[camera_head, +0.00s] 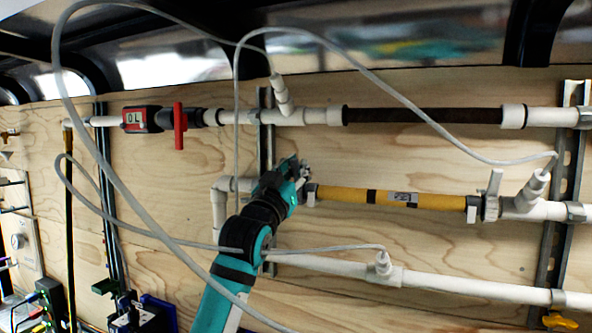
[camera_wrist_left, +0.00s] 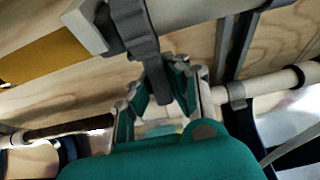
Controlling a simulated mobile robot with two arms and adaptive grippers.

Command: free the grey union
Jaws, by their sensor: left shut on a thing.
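The grey union (camera_wrist_left: 132,32) is a ribbed grey collar in the left wrist view, with a grey tab reaching down from it. It joins the left end of the yellow filter (camera_head: 365,195) to the white pipe. In the head view the union (camera_head: 310,194) shows small and is partly hidden by my left gripper (camera_head: 300,174). My left gripper, also in the left wrist view (camera_wrist_left: 162,88), is shut on the union's tab, with one finger on each side. My right gripper is not in view.
A dark brown filter (camera_head: 422,115) runs on the pipe above. A red-handled valve (camera_head: 179,126) and a red meter (camera_head: 141,119) sit upper left. A lower white pipe (camera_head: 440,282) runs below. A thin grey hose (camera_head: 150,215) loops across my left arm.

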